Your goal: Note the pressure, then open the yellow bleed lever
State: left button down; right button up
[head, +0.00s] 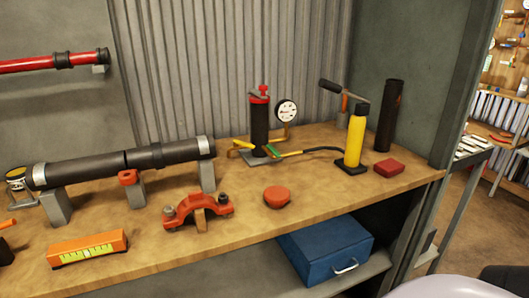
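A round white-faced pressure gauge (287,111) stands on a brass-coloured pipe beside a black upright cylinder (260,124) with a red top, on the wooden bench. Its needle is too small to read. A short yellow lever (244,144) sticks out to the left near the cylinder's base. A green-and-yellow piece (273,152) lies low at the cylinder's right front. I cannot tell for certain which is the bleed lever, or its setting. A black hose (322,149) runs right towards a yellow upright pump (355,137) with a dark handle. Neither gripper is in view.
On the wooden bench (330,198) are a black pipe (95,167) on grey stands, an orange clamp (198,207), a red cap (277,196), an orange level (87,249), a red block (389,168) and a dark tube (390,115). A blue box (325,249) sits below.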

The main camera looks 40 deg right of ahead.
aim_at(236, 142)
jog(key=l+z, duration=0.2)
jog(key=l, duration=0.2)
jog(key=i+l+z, duration=0.2)
jog(key=l, duration=0.25)
jog(key=l+z, duration=0.2)
jog(key=l, duration=0.2)
